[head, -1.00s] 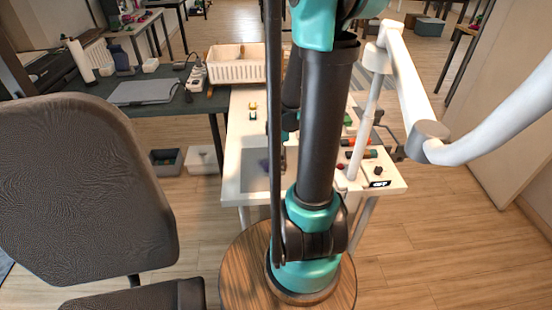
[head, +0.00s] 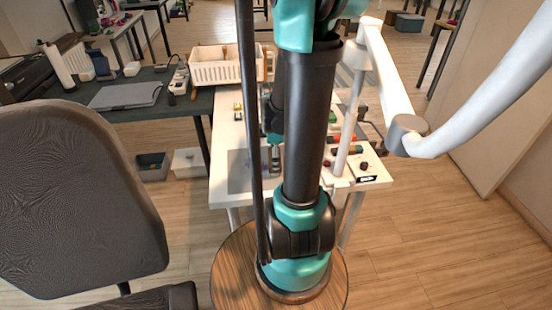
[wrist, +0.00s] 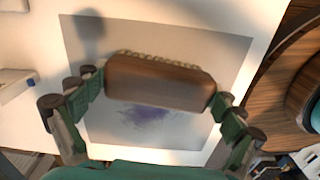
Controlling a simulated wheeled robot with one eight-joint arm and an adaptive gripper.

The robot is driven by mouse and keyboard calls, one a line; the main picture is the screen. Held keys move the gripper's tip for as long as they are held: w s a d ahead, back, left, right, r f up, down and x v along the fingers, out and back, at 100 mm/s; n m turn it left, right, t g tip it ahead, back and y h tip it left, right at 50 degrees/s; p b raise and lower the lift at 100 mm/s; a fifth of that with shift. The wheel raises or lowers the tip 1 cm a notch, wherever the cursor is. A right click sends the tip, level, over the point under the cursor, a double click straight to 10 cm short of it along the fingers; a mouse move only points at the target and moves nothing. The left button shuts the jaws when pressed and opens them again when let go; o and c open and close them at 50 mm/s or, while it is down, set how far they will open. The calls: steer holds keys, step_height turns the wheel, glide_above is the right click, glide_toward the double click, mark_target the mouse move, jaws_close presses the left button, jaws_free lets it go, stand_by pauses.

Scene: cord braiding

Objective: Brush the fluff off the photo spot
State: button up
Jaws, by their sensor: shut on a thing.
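The photo spot (wrist: 225,60) is a grey rectangle on the white table; in the head view it shows as a grey patch (head: 241,178), partly behind my arm. The fluff (wrist: 146,114) is a blurry purple-grey patch on the spot, on the near side of the brush in the wrist view. My gripper (wrist: 157,92) is shut on a brush (wrist: 160,80) with a brown wooden back, one finger at each end. A row of pale bristles shows along its far edge. The brush is over the spot; I cannot tell whether it touches.
The white table (head: 222,130) carries small coloured things to the right. A white lamp arm (head: 392,90) rises at its right side. A white basket (head: 215,68) stands behind, on a dark desk with a grey laptop (head: 125,95). A grey chair (head: 75,190) stands at left.

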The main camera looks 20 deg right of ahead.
mark_target(242, 174)
steer(key=shift+w+a, duration=0.5)
steer(key=shift+a, duration=1.35)
steer(key=shift+w+a, duration=0.45)
steer(key=shift+a, duration=1.35)
steer(key=shift+w+a, duration=0.5)
steer(key=shift+a, duration=1.35)
steer(key=shift+s+a+f, duration=0.1)
steer(key=shift+s+a, duration=0.1)
steer(key=shift+s, duration=0.55)
steer(key=shift+c, duration=0.6)
steer(key=shift+s+d, duration=0.5)
steer(key=shift+d, duration=1.45)
steer(key=shift+s+d, duration=0.45)
steer(key=shift+d, duration=1.5)
steer(key=shift+s+d, duration=0.5)
steer(key=shift+d, duration=1.45)
steer(key=shift+r, duration=3.05)
steer(key=shift+r, duration=0.15)
steer(key=shift+r, duration=1.35)
